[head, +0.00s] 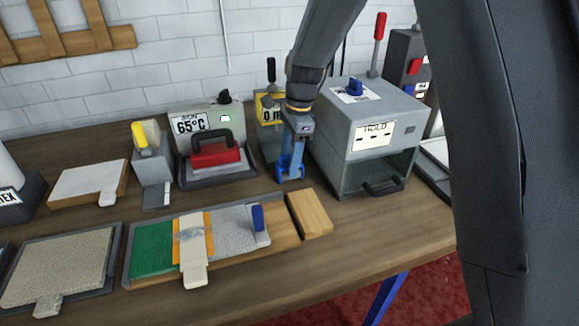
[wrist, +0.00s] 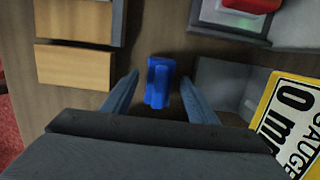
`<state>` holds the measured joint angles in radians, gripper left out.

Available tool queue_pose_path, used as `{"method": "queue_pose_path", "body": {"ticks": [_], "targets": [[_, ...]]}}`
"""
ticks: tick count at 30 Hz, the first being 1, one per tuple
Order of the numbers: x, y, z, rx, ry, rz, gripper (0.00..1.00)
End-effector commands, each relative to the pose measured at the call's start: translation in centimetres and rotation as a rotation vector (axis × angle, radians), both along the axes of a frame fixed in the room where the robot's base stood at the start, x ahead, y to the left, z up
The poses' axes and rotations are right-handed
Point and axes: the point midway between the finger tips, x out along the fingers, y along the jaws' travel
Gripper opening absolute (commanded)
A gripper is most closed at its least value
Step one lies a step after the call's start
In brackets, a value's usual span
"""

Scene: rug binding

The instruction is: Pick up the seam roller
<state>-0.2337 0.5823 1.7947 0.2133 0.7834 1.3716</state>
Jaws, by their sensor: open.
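A small bright blue tool, which looks like the seam roller (wrist: 159,82), stands on the wooden table between my fingers in the wrist view. In the head view blue parts of it show low between my fingers (head: 291,168), but mostly the gripper covers it. My gripper (wrist: 160,79) points down over it and is open, one finger on each side. A gap of bare table shows between the tool and each finger in the wrist view.
A grey box with a handle (head: 365,140) stands close on the right. The yellow gauge unit (head: 268,108) is just behind, the 65°C heater with a red block (head: 215,154) to the left. A wooden block (head: 310,213) and a sample board (head: 153,247) lie in front.

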Motion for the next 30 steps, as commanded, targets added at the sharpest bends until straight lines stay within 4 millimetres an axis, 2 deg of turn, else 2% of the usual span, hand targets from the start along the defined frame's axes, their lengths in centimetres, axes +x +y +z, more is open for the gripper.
{"method": "queue_pose_path", "body": {"ticks": [6,15,24,30], "targets": [[-0.2,0.4,-2.5,0.0,0.001,-0.001,0.53],[-0.2,0.5,-3.0,0.0,-0.001,0.0,0.51],[-0.2,0.4,-3.0,0.0,0.0,0.0,0.01],[-0.2,0.5,-2.9,0.0,-0.001,0.0,0.0]]}}
